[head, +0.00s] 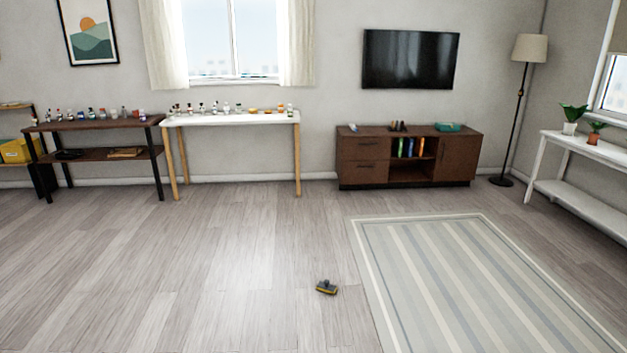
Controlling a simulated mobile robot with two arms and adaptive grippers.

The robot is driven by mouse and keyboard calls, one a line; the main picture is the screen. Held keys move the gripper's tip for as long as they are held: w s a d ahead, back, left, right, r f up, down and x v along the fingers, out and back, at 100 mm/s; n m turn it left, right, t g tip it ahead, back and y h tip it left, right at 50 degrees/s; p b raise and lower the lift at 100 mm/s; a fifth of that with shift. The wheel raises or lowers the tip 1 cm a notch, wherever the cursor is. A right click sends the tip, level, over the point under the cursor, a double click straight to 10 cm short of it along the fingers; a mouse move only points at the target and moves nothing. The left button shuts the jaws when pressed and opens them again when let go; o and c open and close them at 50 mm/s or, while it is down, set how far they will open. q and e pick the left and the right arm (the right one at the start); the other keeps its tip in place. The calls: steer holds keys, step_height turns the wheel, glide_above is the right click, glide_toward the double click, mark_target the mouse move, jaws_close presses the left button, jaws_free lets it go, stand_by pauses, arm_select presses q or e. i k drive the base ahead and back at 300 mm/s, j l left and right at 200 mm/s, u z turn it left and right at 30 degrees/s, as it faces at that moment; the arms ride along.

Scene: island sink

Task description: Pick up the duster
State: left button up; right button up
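A small dark object with a yellow edge (327,287), which looks like the duster, lies on the wooden floor in the head view, low and just right of centre. It sits a little left of the striped rug and does not touch it. Its fine details are too small to tell. Neither of my grippers shows in the head view.
A striped rug (470,290) covers the floor at right. Along the back wall stand a dark shelf table (95,125), a white table (235,118) with small bottles, and a brown cabinet (362,173). A floor lamp (519,100) and white console (575,147) stand right. The left floor is clear.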

mark_target(324, 286)
steer(key=i, duration=1.9)
steer(key=j+u, duration=0.05)
steer(key=j, duration=0.05)
